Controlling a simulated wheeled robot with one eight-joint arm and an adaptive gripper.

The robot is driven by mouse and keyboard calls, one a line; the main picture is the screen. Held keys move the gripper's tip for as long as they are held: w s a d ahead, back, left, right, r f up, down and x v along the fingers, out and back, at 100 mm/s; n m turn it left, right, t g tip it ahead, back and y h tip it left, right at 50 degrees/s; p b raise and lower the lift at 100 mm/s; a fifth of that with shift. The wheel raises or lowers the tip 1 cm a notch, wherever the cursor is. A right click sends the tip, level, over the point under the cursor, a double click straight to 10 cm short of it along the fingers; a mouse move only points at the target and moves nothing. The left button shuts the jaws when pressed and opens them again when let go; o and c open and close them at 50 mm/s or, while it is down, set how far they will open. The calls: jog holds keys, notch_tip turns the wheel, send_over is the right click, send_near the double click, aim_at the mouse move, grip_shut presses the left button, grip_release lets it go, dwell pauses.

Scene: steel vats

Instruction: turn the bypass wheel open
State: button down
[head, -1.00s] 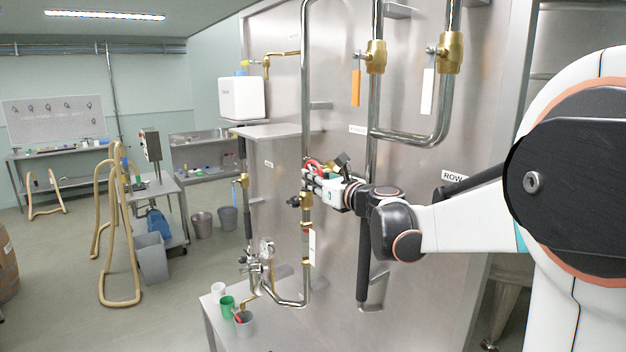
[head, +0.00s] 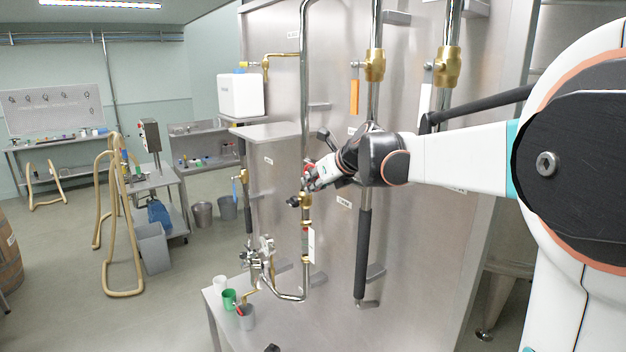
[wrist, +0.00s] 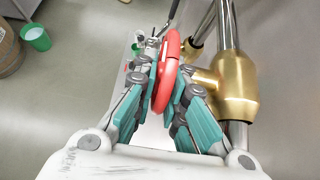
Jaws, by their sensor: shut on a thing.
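The bypass wheel (wrist: 167,72) is red and shows edge-on in the wrist view, beside a brass valve body (wrist: 236,88) on a steel pipe. My gripper (wrist: 168,84) is shut on the wheel's rim, with teal fingers on either side of it. In the head view my gripper (head: 310,180) is at the vertical pipe on the steel vat. There the wheel is small and mostly hidden by my gripper.
A gauge (head: 266,246) and cups, one a green cup (head: 229,299), are below. A white canister (head: 241,94) stands left.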

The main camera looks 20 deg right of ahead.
jog(key=shift+g, duration=0.3)
jog(key=shift+r, duration=0.1)
jog(key=c, duration=1.6)
grip_release()
jog(key=shift+c, duration=0.2)
